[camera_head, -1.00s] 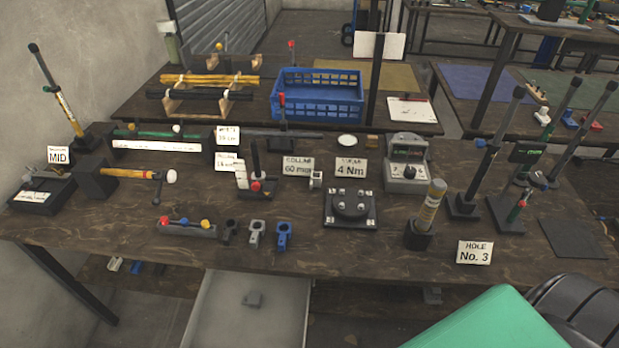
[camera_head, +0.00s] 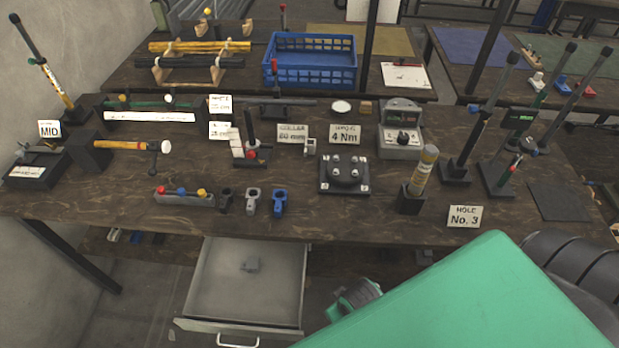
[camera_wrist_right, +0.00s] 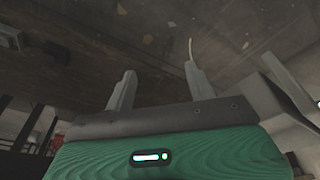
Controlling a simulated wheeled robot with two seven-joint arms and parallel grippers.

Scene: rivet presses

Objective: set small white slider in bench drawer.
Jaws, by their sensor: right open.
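The bench drawer (camera_head: 215,290) is pulled open under the front of the bench, its handle (camera_head: 238,342) at the bottom edge of the head view. A small whitish clamp-like piece (camera_head: 310,146), possibly the small white slider, stands beside the collar sign. A light grey clamp (camera_head: 252,201) stands near the front edge between a black clamp (camera_head: 226,201) and a blue clamp (camera_head: 279,202). In the wrist view my right gripper (camera_wrist_right: 160,78) is open, with nothing between its fingers. My left gripper is out of view.
A three-knob holder (camera_head: 184,196) stands left of the clamps. A black fixture (camera_head: 345,175), a grey meter box (camera_head: 401,130) and upright tools crowd the bench's right side. A blue crate (camera_head: 311,62) sits behind. My green arm covers the lower right. The drawer floor is mostly clear.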

